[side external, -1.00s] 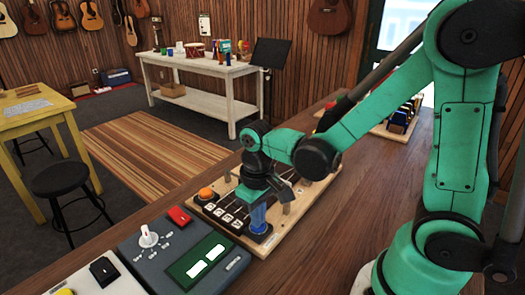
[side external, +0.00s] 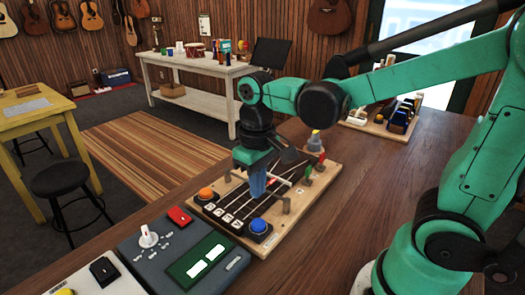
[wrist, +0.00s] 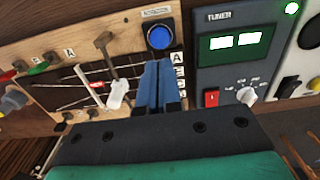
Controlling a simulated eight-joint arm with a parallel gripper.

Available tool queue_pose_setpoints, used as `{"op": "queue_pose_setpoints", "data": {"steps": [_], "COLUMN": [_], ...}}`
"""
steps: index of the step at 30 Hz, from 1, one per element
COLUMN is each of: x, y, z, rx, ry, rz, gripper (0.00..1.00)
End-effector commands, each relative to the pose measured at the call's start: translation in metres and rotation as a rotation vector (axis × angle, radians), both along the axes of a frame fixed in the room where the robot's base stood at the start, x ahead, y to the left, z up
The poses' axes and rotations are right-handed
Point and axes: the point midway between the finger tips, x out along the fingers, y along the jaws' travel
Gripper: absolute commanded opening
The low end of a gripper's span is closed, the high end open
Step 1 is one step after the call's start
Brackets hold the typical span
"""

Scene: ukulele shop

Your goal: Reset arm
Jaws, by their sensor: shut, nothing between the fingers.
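My gripper (side external: 257,184) is shut and empty, with its blue fingers pointing down above the wooden board (side external: 300,213) that carries strings. In the wrist view my gripper (wrist: 158,68) shows its fingers together, just below the blue button (wrist: 159,38) in the picture. The blue button also shows in the side view (side external: 258,226), at the board's near corner and apart from the fingers. My green arm reaches in from the right. The orange button (side external: 206,195) sits at the board's left corner.
A grey tuner box (side external: 185,252) with a knob, red switch and green display stands at the board's near left. Posts and red and green pegs (side external: 308,172) rise from the board. Another board with blocks (side external: 395,115) lies farther back. The tabletop (side external: 345,235) right of the board is clear.

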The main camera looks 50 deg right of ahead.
Motion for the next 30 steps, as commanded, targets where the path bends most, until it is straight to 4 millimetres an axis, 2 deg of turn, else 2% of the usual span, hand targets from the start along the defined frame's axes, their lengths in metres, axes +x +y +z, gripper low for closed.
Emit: {"op": "queue_pose_setpoints", "data": {"steps": [17, 20, 30], "x": [-0.001, -0.003, -0.009], "y": [0.0, -0.002, -0.009], "z": [0.001, 0.005, 0.019], "rx": [0.001, 0.003, 0.003], "ry": [-0.019, -0.096, -0.526], "rz": [0.0, -0.001, -0.001], "gripper": [0.0, 0.0, 0.0]}}
